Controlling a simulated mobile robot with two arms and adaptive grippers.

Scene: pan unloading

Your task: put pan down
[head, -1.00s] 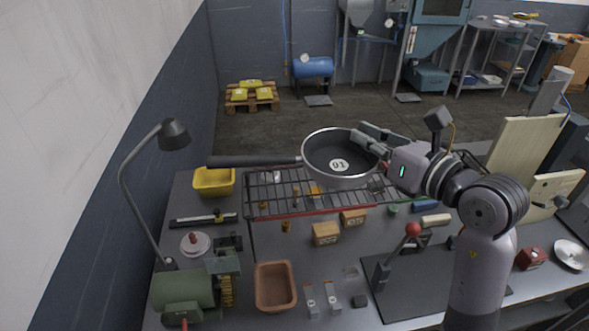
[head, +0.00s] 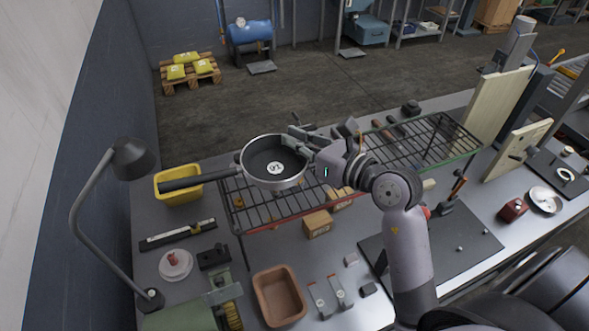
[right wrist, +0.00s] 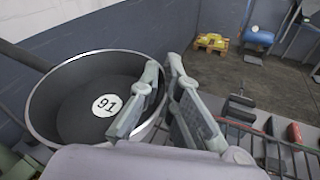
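The dark pan (head: 275,172) with a pale rim and a round white number label hangs level over the left part of the wire rack (head: 270,226). Its long black handle (head: 195,181) points left, over the yellow bin. My right gripper (head: 298,141) is shut on the pan's rim on the side away from the handle. In the right wrist view the pan (right wrist: 75,85) shows its label 91, with one finger inside the wall and one outside. The pan looks raised above the rack; any contact below is hidden. My left gripper is not in view.
A yellow bin (head: 178,186) stands left of the rack. A desk lamp (head: 130,158), a brown tray (head: 280,297) and wooden blocks (head: 318,224) are nearby.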

